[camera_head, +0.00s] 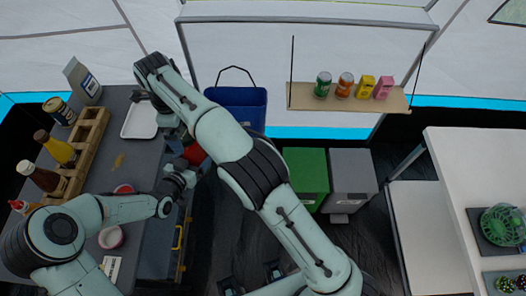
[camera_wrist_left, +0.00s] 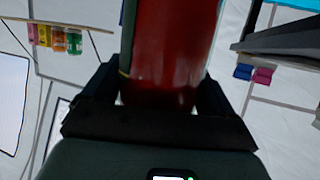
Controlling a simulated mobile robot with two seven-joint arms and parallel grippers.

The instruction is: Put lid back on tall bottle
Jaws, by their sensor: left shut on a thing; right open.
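My left gripper (camera_head: 188,168) is shut on a red bottle (camera_head: 194,153), held near the right edge of the dark counter. Only a small part of it shows in the head view, beside my right forearm. In the left wrist view the red bottle (camera_wrist_left: 168,70) stands between the fingers (camera_wrist_left: 160,100); its top runs out of the picture. My right gripper (camera_head: 138,96) is open over the back of the counter, beyond the bottle and apart from it. I cannot make out a lid or the bottle's mouth.
A wooden rack (camera_head: 88,145) with several sauce bottles stands at the left of the dark counter (camera_head: 125,175). A white tray (camera_head: 140,121) lies near my right gripper. A blue bin (camera_head: 245,105), a green bin (camera_head: 305,172) and a grey bin (camera_head: 352,175) stand beyond the counter.

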